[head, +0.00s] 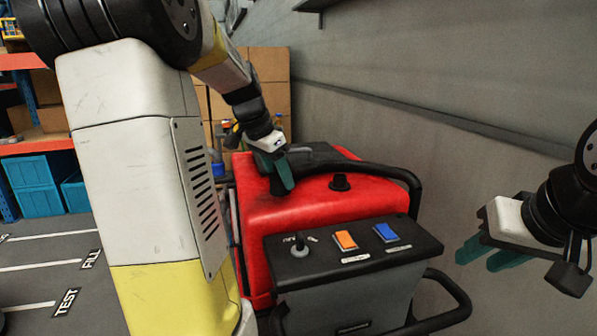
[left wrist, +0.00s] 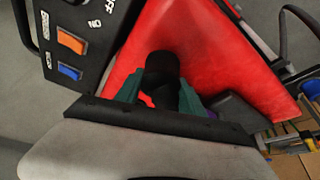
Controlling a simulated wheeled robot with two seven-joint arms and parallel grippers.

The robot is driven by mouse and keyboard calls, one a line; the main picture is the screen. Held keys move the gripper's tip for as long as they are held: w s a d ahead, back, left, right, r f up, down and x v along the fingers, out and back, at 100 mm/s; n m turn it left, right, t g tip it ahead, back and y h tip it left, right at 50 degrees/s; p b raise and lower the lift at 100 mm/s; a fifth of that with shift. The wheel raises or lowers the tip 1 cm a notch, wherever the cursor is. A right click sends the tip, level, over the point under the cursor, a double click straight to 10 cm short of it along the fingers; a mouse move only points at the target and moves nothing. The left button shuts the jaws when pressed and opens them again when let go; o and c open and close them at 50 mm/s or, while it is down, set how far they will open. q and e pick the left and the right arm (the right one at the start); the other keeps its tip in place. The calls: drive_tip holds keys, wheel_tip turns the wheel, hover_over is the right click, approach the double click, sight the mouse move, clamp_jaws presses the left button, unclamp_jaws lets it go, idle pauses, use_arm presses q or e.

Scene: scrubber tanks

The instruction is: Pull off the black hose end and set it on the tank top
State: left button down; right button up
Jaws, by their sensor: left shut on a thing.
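The red tank top (head: 310,196) of the scrubber is in the middle of the head view. My left gripper (head: 283,180) is over its left part, teal fingers pointing down. It is shut on the black hose end (left wrist: 162,70), which shows between the fingers in the left wrist view; red tank surface (left wrist: 200,45) lies behind it. In the head view the fingers mostly hide the hose end, and I cannot tell whether it touches the tank. My right gripper (head: 487,256) is open and empty, right of the machine.
A control panel (head: 350,250) with a knob, an orange switch (head: 345,240) and a blue switch (head: 386,232) fronts the tank. A black handle bar (head: 405,172) curves around the right. Cardboard boxes (head: 270,78) stand behind; a grey wall (head: 440,160) is at right.

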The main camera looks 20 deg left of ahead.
use_arm(q)
drive_tip(key=shift+f, duration=1.2)
drive_tip(key=c, duration=0.6)
unclamp_jaws()
drive_tip(key=shift+c, duration=0.2)
drive_tip(key=shift+o, duration=0.2)
drive_tip(key=o, duration=0.4)
drive_tip(key=shift+o, duration=0.2)
drive_tip(key=shift+r, duration=4.05)
